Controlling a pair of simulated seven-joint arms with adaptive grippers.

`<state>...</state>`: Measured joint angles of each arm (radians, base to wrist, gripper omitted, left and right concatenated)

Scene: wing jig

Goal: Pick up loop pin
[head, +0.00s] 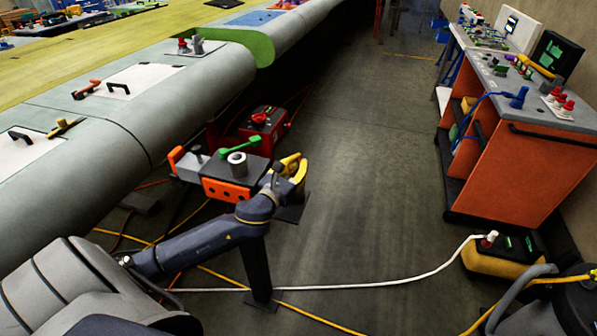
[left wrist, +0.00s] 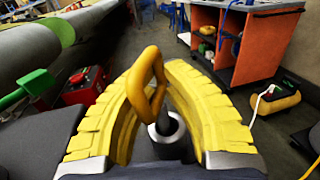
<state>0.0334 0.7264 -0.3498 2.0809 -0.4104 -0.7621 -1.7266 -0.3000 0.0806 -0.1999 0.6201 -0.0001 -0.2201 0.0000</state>
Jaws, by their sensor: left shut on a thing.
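My left gripper (head: 297,166) is beside the right end of the small orange cart. Its curved yellow fingers (left wrist: 160,85) are shut on the loop pin (left wrist: 150,75), whose yellow-orange loop stands up between them in the left wrist view. Below the loop, a dark shaft shows within a grey round collar (left wrist: 172,128). I cannot tell whether the shaft is seated in the collar or only above it. In the head view the loop cannot be clearly told apart from the yellow fingers. My right gripper is not in view.
The orange cart (head: 226,191) carries a green-handled tool (head: 240,146) and a grey ring (head: 237,163). A red toolbox (head: 264,125) stands behind it. The wing (head: 120,100) runs along the left. A workbench (head: 530,150) stands right. Cables cross the floor; the middle aisle is clear.

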